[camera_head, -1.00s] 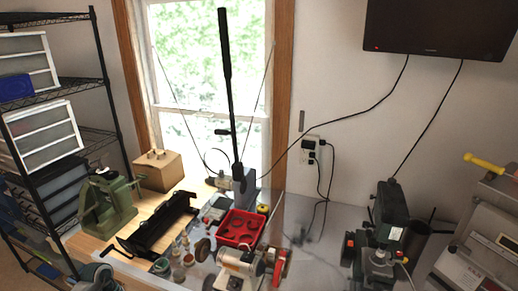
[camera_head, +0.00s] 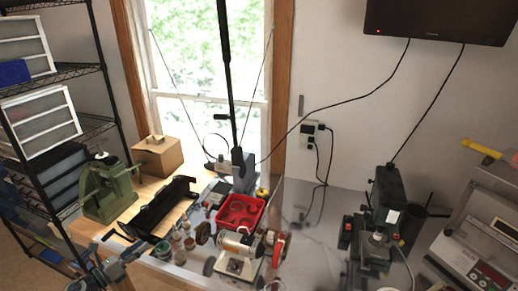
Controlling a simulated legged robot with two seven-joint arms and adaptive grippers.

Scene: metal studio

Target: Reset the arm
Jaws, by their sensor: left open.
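My left gripper (camera_head: 106,262) shows at the bottom left, in front of the wooden bench (camera_head: 84,232). It is grey, its fingers are apart, and I see nothing between them. It is below the green machine (camera_head: 107,190) in the picture and left of the small jars. Part of its arm is cut off by the lower edge. My right gripper does not show.
A black shelf rack (camera_head: 103,62) stands at the left. The bench holds a black tray (camera_head: 160,212), a red bin (camera_head: 241,212), a bench grinder (camera_head: 240,250) and a tall-lever press (camera_head: 236,172). A dark machine (camera_head: 386,215) stands right. Bare metal top (camera_head: 312,235) lies between.

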